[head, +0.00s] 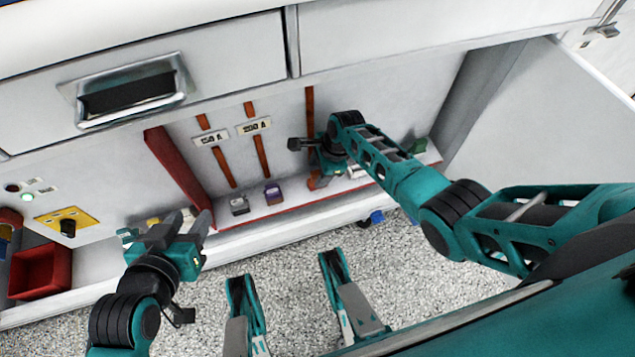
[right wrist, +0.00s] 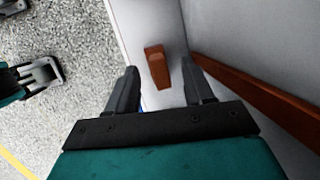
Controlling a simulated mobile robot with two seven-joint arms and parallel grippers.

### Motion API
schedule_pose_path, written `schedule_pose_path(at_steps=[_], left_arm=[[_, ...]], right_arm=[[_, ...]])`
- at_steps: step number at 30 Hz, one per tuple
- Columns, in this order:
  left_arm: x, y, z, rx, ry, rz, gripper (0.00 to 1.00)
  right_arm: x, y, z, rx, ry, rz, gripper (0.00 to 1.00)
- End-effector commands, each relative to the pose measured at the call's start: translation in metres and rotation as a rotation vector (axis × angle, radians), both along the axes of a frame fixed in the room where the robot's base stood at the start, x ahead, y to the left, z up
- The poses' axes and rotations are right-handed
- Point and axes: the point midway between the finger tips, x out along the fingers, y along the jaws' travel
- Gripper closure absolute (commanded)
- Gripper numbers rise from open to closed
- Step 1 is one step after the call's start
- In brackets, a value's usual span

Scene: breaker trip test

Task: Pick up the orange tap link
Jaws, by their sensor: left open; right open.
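The orange tap link (right wrist: 157,66) is a small brown-orange block on the pale ledge in the right wrist view. In the head view an orange-brown piece (head: 314,181), likely the same link, shows partly behind my right gripper. My right gripper (right wrist: 163,88) is open; the link lies ahead of its fingertips, between their lines, with nothing held. In the head view the right hand reaches into the cabinet bay and its fingertips are hard to make out. My left gripper (head: 190,222) is open and empty in front of the cabinet at left.
Copper bars (head: 260,155) run down the back panel near the 150 A label (head: 211,138) and 200 A label (head: 254,126). A red upright panel (head: 177,172) and red bin (head: 40,272) are left.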

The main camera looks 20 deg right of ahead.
Motion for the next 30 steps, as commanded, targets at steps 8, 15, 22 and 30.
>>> schedule_pose_path(at_steps=[8,15,22,30], left_arm=[[0.0012,0.0008,0.0013,-0.001,-0.003,0.002,0.57],[0.0013,0.0016,0.0007,0.001,-0.003,0.005,0.57],[0.0004,0.0021,-0.0005,0.001,0.0,0.005,0.57],[-0.0028,0.0022,-0.0032,0.001,0.008,0.006,0.57]], right_arm=[[-0.0002,0.0001,0.0006,0.0,0.0,0.0,0.64],[-0.0003,-0.0002,0.0004,0.0,0.0,0.0,0.87],[-0.0004,-0.0004,0.0003,0.0,0.0,0.0,1.0],[0.0001,-0.0004,0.0004,0.0,-0.002,0.0,1.0]])
